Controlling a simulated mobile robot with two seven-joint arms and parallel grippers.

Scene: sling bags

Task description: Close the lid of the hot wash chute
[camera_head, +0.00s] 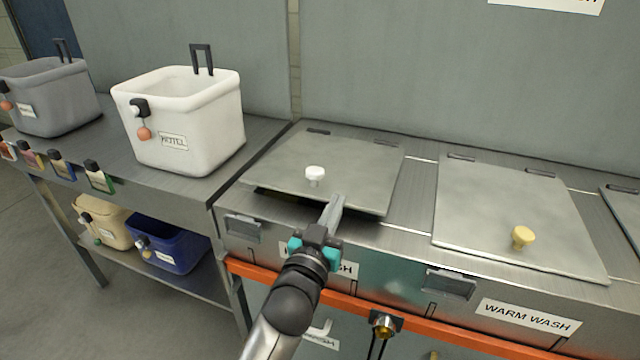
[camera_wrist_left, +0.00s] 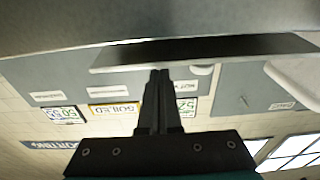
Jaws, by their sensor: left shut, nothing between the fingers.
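The left chute lid (camera_head: 345,165), a grey metal plate with a white knob (camera_head: 315,174), is hinged at the back. Its front edge stands a little raised, with a dark gap below it at the front left. The label under it is partly hidden by my arm; "H" and "SH" show. My left gripper (camera_head: 337,200) is shut and empty at the lid's front edge, right of the knob. In the left wrist view its fingers (camera_wrist_left: 158,75) reach the lid's edge (camera_wrist_left: 240,50); I cannot tell whether they touch. My right gripper is not in view.
The warm wash lid (camera_head: 510,215) with a yellow knob lies flat to the right. A white bin (camera_head: 200,130) and a grey bin (camera_head: 55,100) stand on the left table. An orange rail (camera_head: 470,343) runs along the chute front. A grey wall rises behind.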

